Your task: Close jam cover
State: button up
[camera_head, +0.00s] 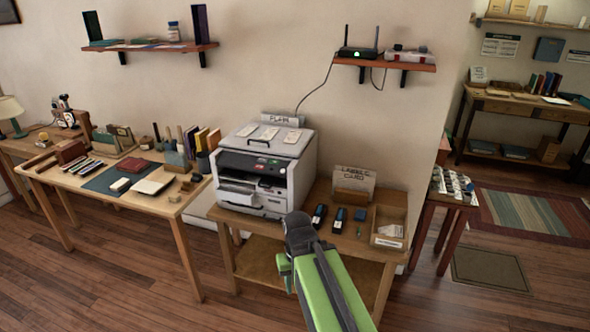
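The white and grey printer (285,155) stands on a small wooden table in the middle of the view. Its front has a dark panel with a small lit display, and a pale flap or tray (236,188) sticks out at the lower left over a dark recess. I cannot tell for sure which part is the jam cover. My green arm reaches up from the bottom, and its dark joint stands just in front of the printer's lower right corner. My gripper's fingers cannot be made out; the arm hides that area.
Right of the printer, the wooden table (338,243) holds dark handheld devices (339,220), a labels card holder (352,184) and an open wooden box (390,227). A desk (168,204) with books stands left. Shelves hang above. The wooden floor (130,275) is clear in front of the desk.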

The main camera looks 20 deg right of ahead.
aim_at(230, 194)
jog(key=z, duration=0.15)
jog(key=i, duration=1)
jog(key=u, duration=0.05)
